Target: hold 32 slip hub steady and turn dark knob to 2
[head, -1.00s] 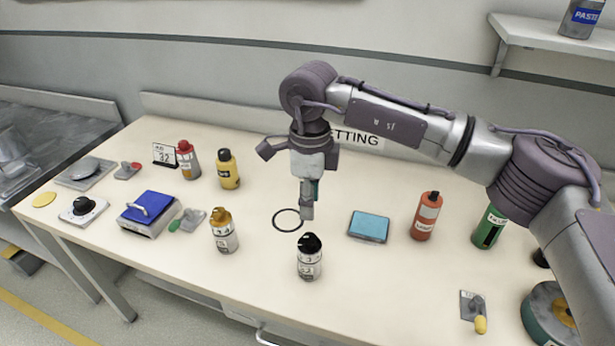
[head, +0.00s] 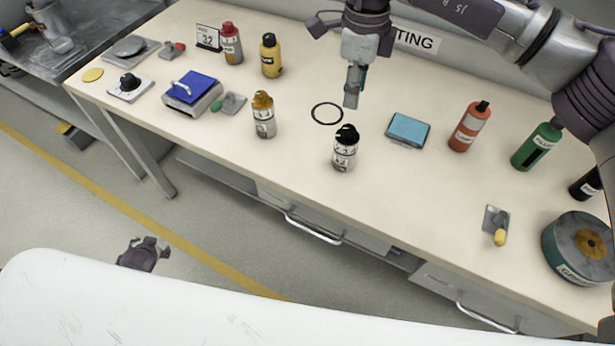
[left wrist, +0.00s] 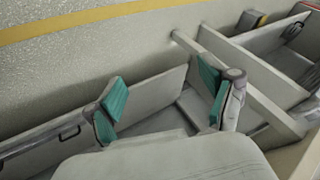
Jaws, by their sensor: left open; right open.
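A white and grey bottle-shaped hub (head: 345,156) with a dark knob (head: 347,134) on top and a band of numbers stands upright near the table's front middle. A similar one with an orange knob (head: 264,118) stands to its left. Which one is 32 I cannot read. My right gripper (head: 353,92) points down, open and empty, behind the dark-knobbed hub and right of a black ring on the table; it touches neither hub. My left gripper (left wrist: 168,106) is open and empty, its teal pads apart, low in front of the table. Its dark body shows partly in the head view.
A black ring (head: 313,113) and a blue pad (head: 408,130) lie near the hubs. A small card reading 32 (head: 208,37), red and yellow bottles, and a blue-topped box (head: 192,92) stand left. Orange and green bottles and a round drum (head: 578,262) stand right.

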